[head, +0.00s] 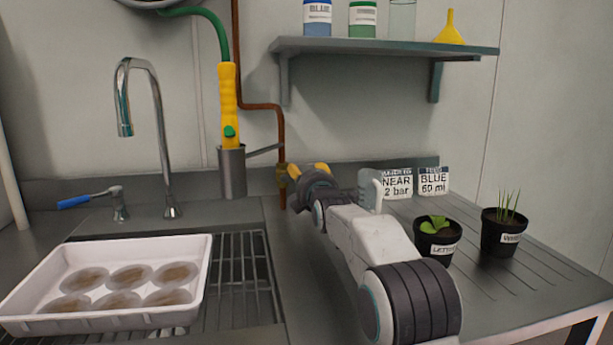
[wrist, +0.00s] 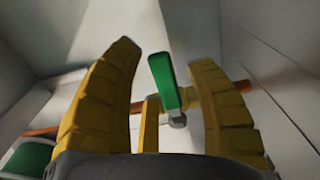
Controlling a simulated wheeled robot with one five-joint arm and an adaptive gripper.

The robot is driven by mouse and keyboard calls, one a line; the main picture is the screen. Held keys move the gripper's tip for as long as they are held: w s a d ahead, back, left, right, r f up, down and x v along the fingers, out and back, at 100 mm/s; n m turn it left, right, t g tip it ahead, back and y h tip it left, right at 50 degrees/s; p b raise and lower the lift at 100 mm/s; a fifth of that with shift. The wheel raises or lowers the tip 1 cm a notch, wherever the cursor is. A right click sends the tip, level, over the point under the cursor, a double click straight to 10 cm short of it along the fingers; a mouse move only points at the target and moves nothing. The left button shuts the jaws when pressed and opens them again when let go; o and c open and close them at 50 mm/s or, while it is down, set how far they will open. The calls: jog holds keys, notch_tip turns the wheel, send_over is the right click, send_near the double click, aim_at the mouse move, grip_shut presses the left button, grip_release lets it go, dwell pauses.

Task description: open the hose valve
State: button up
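The hose valve shows in the wrist view as a green lever (wrist: 168,80) on a brass fitting (wrist: 182,100), set on a copper pipe (wrist: 140,106). In the head view the brass valve body (head: 282,180) sits at the foot of the copper pipe (head: 281,140); my gripper hides its lever there. My gripper (head: 308,169) is just right of the valve. Its yellow fingers are spread in the wrist view (wrist: 165,60), with the lever appearing in the gap and clear space on both sides. How deep the lever lies between them I cannot tell.
A yellow hose wand (head: 228,105) stands in a grey holder (head: 232,172) left of the valve. A faucet (head: 150,140) and a white tray of dishes (head: 205,270) are further left. Potted plants (head: 437,240) and label cards (head: 397,183) stand right. A shelf (head: 390,48) hangs above.

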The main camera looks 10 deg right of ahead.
grip_shut()
